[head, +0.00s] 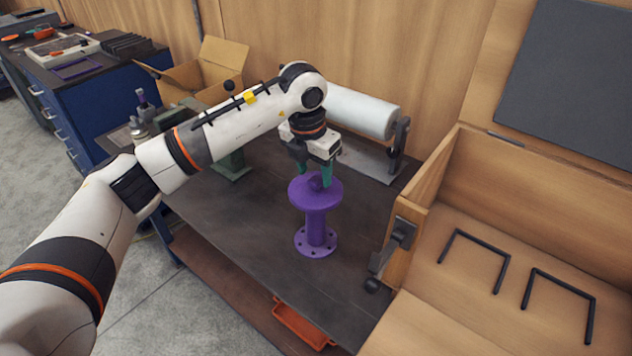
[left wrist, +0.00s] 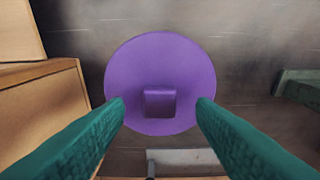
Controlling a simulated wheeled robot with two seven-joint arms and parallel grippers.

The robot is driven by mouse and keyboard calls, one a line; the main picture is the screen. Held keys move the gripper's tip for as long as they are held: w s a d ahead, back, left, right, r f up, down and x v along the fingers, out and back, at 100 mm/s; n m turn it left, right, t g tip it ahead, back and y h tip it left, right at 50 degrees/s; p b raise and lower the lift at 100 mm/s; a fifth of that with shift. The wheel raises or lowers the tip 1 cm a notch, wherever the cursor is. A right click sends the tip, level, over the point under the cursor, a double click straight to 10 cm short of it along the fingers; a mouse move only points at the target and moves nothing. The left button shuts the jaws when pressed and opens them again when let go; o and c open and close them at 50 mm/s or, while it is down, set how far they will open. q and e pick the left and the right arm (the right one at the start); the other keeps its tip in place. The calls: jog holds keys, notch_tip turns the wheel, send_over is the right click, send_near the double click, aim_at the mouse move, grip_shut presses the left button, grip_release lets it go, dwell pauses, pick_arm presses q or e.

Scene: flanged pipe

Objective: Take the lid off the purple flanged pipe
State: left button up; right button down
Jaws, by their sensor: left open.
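The purple flanged pipe (head: 316,230) stands upright on the dark table, its bottom flange with bolt holes on the tabletop. A round purple lid (head: 304,191) with a knob on top covers its upper end. In the left wrist view the lid (left wrist: 160,70) is a disc with a square-looking knob (left wrist: 160,103). My left gripper (head: 315,174) points down over the lid with its green fingertips on either side of the knob. It is open, and in the left wrist view the fingers (left wrist: 160,104) are apart from the knob. My right gripper is not in view.
The dark table (head: 260,245) is clear around the pipe. A white roll (head: 362,112) on a stand lies behind it. A wooden box (head: 480,215) with black handles is at right. A cardboard box (head: 208,72) and a green vise-like object (head: 232,163) are at the back left.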

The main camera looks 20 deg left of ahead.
pick_arm(q)
jog(key=shift+w+d+f, duration=0.1)
jog(key=shift+w+f, duration=0.1)
jog(key=shift+f, duration=0.8)
jog(key=shift+r, duration=0.1)
jog(key=c, duration=1.1)
